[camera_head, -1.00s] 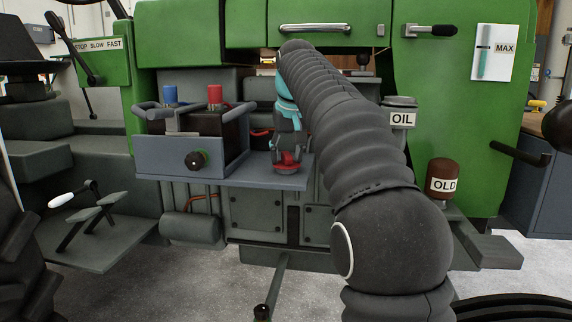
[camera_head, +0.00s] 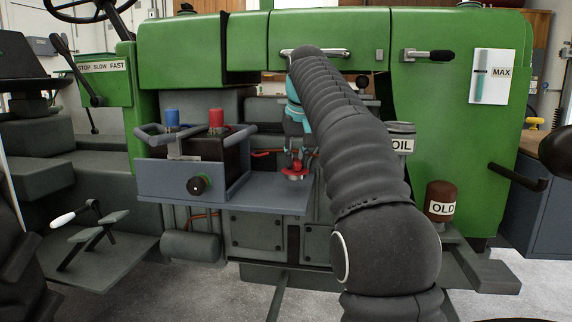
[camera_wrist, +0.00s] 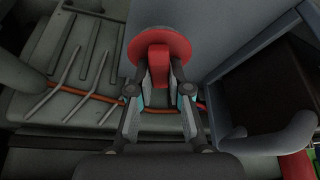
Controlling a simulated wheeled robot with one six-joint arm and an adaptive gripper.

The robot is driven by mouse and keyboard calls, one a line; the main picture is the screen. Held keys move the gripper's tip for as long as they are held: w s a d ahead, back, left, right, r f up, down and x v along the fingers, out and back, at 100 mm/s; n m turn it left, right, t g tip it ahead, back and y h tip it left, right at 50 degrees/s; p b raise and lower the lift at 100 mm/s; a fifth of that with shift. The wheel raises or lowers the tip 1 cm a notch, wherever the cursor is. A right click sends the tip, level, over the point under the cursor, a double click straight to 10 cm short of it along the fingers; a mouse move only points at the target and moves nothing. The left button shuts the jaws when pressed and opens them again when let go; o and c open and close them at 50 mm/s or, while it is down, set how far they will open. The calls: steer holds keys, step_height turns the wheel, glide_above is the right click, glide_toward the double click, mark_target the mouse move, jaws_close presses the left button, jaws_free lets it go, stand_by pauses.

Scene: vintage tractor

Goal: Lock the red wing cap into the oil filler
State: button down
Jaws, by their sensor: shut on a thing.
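The red wing cap (camera_head: 295,173) has a round red disc and an upright wing. My gripper (camera_head: 297,158) is shut on the wing from above, and the cap appears a little above the blue-grey shelf (camera_head: 262,193). In the wrist view the cap (camera_wrist: 160,40) sits between the fingertips (camera_wrist: 159,75), its disc beyond them. A grey canister with an OIL label (camera_head: 402,143) stands to the right, partly hidden behind my arm. Whether it is the oil filler, and its opening, I cannot tell.
A battery box (camera_head: 195,165) with blue and red terminal caps stands on the shelf, left of my gripper. A brown canister marked OLD (camera_head: 441,200) sits low on the right. A green hood (camera_head: 330,35) with a handle rises behind my arm.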

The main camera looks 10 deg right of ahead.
steer(key=w+d+r+p, duration=0.1)
steer(key=d+r+p, duration=0.3)
steer(key=d, duration=0.5)
steer(key=shift+d+r, duration=0.25)
steer(key=shift+r, duration=0.7)
